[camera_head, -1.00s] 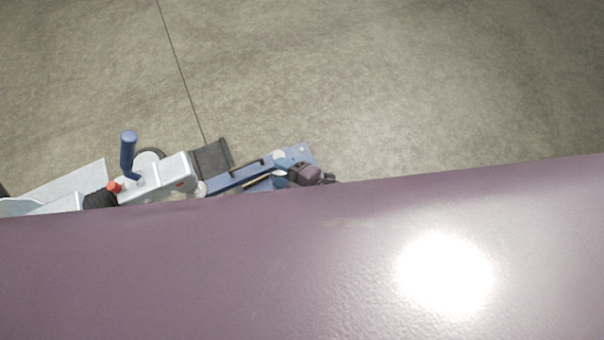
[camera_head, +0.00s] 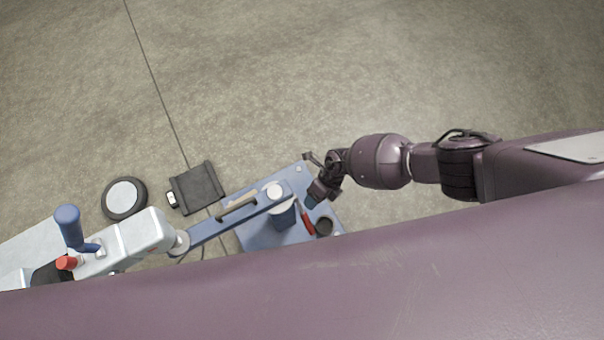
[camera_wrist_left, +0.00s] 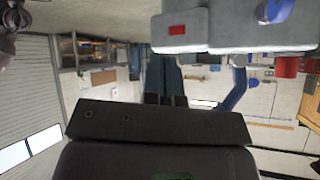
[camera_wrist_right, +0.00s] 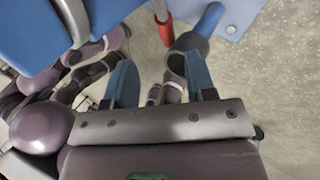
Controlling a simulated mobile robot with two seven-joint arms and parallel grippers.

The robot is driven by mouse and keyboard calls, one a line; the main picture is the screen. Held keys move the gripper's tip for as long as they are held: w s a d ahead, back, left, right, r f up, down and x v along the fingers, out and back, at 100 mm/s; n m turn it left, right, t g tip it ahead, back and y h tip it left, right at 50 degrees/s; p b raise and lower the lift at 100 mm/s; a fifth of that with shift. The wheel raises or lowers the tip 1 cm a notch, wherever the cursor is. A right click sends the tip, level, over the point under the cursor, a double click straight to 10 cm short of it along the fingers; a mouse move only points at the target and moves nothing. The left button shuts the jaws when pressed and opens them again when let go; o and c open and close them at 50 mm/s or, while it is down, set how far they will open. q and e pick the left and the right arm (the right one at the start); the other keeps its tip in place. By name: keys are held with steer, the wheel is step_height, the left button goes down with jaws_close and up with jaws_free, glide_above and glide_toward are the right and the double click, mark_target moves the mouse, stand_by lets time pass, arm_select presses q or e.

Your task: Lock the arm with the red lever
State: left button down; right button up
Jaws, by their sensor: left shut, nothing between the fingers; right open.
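The red lever (camera_head: 308,222) is a short red bar on the blue plate, beside a dark round socket. In the right wrist view it shows at the top (camera_wrist_right: 164,24). The blue arm (camera_head: 213,228) runs from a pale grey housing to the plate. My right gripper (camera_head: 315,199) is beside the lever, near the arm's end. In the right wrist view its blue fingers are apart and nothing shows held; the lever lies beyond them. My left gripper shows only in its own wrist view (camera_wrist_left: 165,75), shut and empty, below a grey housing with a red patch.
The pale grey housing (camera_head: 130,242) carries a blue handle (camera_head: 70,228) and a red knob (camera_head: 66,262). A wheel (camera_head: 124,199) and a dark block (camera_head: 196,188) lie beyond the arm. A broad purple surface hides the lower part of the head view. The floor beyond is clear.

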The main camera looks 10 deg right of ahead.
mark_target(306, 216)
steer(key=b+x, duration=0.1)
steer(key=x, duration=0.2)
steer(key=b+x, duration=0.2)
steer(key=x, duration=0.1)
steer(key=b+x, duration=0.1)
steer(key=x, duration=0.3)
steer(key=shift+d+f, duration=0.15)
steer(key=shift+d, duration=0.15)
steer(key=shift+a+f+b, duration=0.25)
steer(key=shift+f+b, duration=0.05)
steer(key=shift+b, duration=0.1)
steer(key=shift+c, duration=0.2)
jaws_close()
